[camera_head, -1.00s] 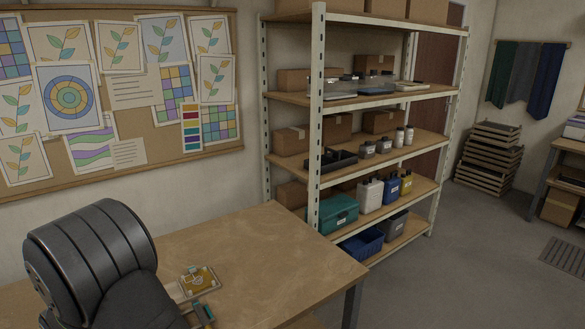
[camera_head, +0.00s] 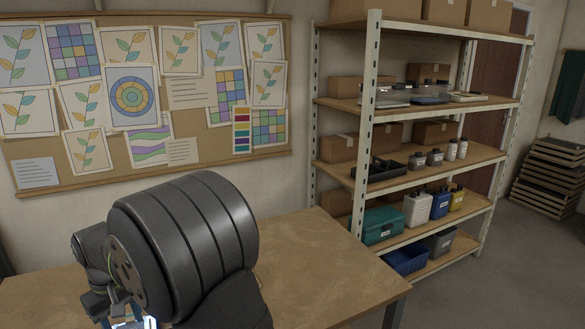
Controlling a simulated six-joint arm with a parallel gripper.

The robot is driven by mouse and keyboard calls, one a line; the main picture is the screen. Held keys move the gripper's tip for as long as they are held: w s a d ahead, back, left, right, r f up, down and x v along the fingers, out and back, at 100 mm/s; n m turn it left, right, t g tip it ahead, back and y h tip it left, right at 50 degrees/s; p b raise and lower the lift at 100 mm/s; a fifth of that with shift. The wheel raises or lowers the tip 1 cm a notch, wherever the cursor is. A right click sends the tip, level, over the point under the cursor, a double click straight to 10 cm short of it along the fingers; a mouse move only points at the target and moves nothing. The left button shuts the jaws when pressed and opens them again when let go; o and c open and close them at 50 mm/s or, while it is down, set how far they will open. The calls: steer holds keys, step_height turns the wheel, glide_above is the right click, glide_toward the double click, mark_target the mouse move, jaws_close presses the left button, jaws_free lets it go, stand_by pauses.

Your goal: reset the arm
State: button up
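My dark, ribbed arm (camera_head: 185,240) fills the lower middle-left of the head view, in front of the wooden table (camera_head: 320,250). Smaller dark joint parts of mine show at its left side. My gripper's fingers cannot be made out; they are hidden or below the frame. A small white and blue piece (camera_head: 138,323) shows at the bottom edge, cut off, and I cannot tell what it is. The part of the table behind the arm is hidden.
The table's right part is bare. A metal shelf rack (camera_head: 373,130) with boxes, bottles, a teal bin (camera_head: 383,226) and a blue bin (camera_head: 407,260) stands behind it to the right. A pinboard (camera_head: 205,150) with patterned sheets hangs on the wall. Wooden frames (camera_head: 553,178) are stacked far right.

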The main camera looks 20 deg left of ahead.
step_height(320, 180, down, 16)
steer(key=shift+r, duration=0.25)
steer(key=shift+r+n, duration=0.15)
steer(key=shift+n, duration=1.55)
steer(key=n, duration=1)
steer(key=shift+a, duration=0.1)
steer(key=shift+n, duration=2.3)
